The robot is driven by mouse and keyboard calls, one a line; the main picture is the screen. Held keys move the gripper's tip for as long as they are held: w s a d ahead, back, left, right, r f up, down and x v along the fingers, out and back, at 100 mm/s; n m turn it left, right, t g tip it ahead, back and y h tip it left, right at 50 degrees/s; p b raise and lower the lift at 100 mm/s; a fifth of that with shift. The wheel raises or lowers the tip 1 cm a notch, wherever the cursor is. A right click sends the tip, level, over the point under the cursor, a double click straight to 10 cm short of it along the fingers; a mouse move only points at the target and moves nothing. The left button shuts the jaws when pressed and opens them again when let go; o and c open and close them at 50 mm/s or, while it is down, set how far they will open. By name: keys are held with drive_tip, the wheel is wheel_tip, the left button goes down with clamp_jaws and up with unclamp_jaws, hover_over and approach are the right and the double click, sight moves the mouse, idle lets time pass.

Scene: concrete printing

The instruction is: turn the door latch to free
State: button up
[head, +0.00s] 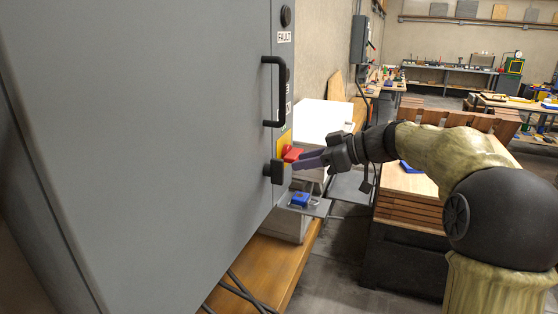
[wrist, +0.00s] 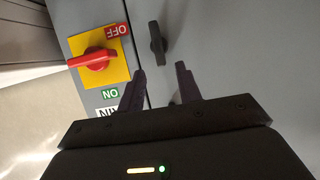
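The door latch is a small black turn handle (head: 277,171) low on the grey cabinet door (head: 150,130), near its right edge. In the wrist view the latch (wrist: 157,42) stands just beyond my fingertips, roughly in line with the gap between them, with its long side up and down the picture. My gripper (head: 298,163) is close in front of the cabinet. In the wrist view my gripper (wrist: 160,70) has its two dark fingers apart with nothing between them. I see no contact with the latch.
A red rotary switch (wrist: 95,60) on a yellow plate, with OFF and ON labels, sits beside the latch. A black pull handle (head: 267,92) is above it on the door. A blue object (head: 300,200) lies on a small shelf below. Wooden benches stand behind my arm.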

sight(283, 165)
drive_tip(key=p+x, duration=0.2)
drive_tip(key=x, duration=0.5)
drive_tip(key=shift+w+a+f+p, duration=0.1)
drive_tip(key=shift+w+a+p, duration=0.05)
drive_tip(key=shift+a+p, duration=0.2)
drive_tip(key=c, duration=0.6)
